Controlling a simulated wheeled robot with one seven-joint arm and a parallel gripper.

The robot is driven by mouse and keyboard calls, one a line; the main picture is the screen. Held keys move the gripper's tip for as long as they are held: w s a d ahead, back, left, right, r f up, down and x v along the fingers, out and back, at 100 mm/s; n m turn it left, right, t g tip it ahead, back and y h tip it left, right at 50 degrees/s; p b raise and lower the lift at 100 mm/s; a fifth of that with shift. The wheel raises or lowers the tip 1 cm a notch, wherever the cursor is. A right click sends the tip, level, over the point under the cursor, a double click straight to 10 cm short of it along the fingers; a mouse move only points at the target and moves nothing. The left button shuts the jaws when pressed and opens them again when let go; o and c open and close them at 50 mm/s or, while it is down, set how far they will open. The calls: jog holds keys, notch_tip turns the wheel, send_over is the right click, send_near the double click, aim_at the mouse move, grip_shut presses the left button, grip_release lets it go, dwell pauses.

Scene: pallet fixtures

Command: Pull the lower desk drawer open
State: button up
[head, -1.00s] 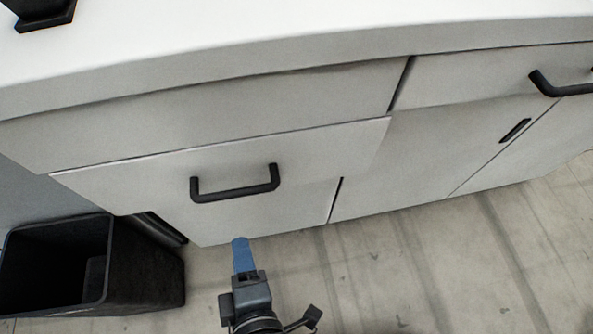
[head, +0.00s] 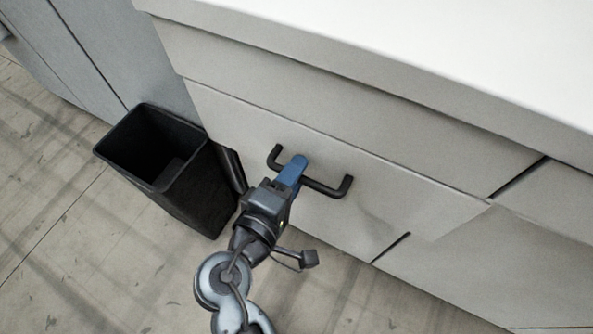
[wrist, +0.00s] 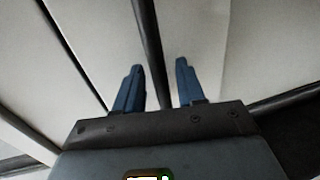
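The lower desk drawer (head: 235,122) has a pale front with a black bar handle (head: 329,190). Its top right corner seems to stand slightly proud of the neighbouring front; how far, I cannot tell. My gripper (head: 296,165) is at the handle, with its blue fingers over the middle of the bar. In the wrist view the handle bar (wrist: 148,40) runs between the two fingers of my gripper (wrist: 158,72). Gaps show on both sides of the bar, so the fingers are open around it. The head view hides one finger.
A black open bin (head: 185,185) stands on the floor to the left, close beside my gripper and the drawer. The white desk top (head: 430,50) overhangs above. A plain upper front (head: 330,100) lies over the drawer. Floor (head: 345,300) in front is clear.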

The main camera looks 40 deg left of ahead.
jog(key=shift+w+f, duration=0.1)
jog(key=shift+w, duration=0.2)
grip_shut()
dwell(0.5)
